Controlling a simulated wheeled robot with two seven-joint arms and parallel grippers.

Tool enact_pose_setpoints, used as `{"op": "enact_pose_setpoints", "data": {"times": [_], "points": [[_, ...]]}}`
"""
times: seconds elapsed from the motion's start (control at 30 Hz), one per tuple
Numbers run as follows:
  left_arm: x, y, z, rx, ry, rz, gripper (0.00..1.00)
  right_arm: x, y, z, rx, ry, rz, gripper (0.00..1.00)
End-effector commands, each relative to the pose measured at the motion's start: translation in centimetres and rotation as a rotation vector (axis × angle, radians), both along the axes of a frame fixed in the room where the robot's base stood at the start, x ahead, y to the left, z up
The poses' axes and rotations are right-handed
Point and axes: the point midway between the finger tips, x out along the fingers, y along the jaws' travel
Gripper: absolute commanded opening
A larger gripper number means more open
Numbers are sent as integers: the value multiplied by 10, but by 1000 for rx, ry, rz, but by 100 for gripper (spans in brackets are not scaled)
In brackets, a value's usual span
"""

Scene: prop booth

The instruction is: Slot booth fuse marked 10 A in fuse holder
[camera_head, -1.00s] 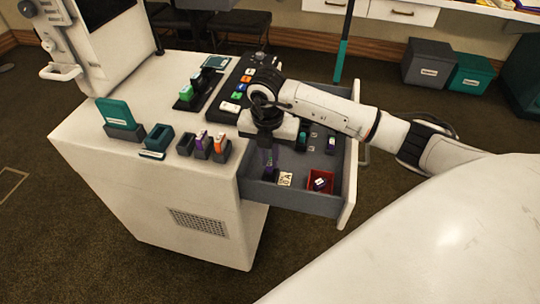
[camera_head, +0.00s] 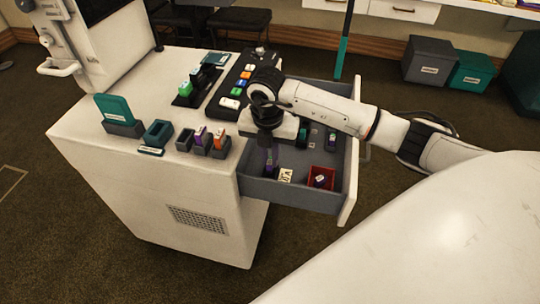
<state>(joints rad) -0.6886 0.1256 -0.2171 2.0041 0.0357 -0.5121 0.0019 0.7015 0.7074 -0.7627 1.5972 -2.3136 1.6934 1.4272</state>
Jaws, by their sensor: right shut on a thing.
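My right gripper (camera_head: 268,160) points down into the open drawer, near its left wall. It is shut on a small purple thing, apparently a fuse, mostly hidden by the dark fingers. Any rating mark is too small to read. On the cabinet top stands a row of small dark holders (camera_head: 185,141). The leftmost looks empty. I cannot tell which of these is the task's fuse holder. My left gripper is not in view.
A button panel (camera_head: 236,92), a teal-and-black box (camera_head: 157,134) and a teal card stand (camera_head: 115,112) occupy the cabinet top.

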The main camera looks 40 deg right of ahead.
Motion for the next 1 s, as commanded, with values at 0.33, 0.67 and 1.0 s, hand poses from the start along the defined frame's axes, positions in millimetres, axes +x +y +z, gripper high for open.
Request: {"op": "enact_pose_setpoints", "data": {"times": [0.33, 0.67, 1.0], "points": [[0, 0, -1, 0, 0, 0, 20, 0, 0, -1, -1, 0, 0, 0], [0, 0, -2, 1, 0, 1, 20, 0, -1, -4, -1, 0, 0, 0], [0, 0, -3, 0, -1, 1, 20, 0, 0, -6, -1, 0, 0, 0]]}}
